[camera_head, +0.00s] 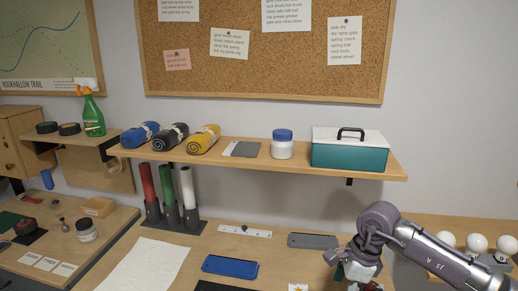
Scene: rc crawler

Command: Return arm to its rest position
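My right arm comes in from the right edge, bent at a rounded grey joint above the workbench. My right gripper (352,280) hangs low at the bottom edge of the view, over the bench's front right part. Its fingertips are cut off or hidden, so I cannot tell whether it is open or holds something. Small dark, green and reddish bits show around it, too small to make out. My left arm and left gripper are out of view.
A shelf (230,153) above the bench holds rolled cloths, a white jar (282,145) and a teal toolbox (350,152). Red, green and white tubes (168,187) stand below it. A blue tray (230,266) and grey tray (313,241) lie left of my gripper. White balls (477,242) sit at right.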

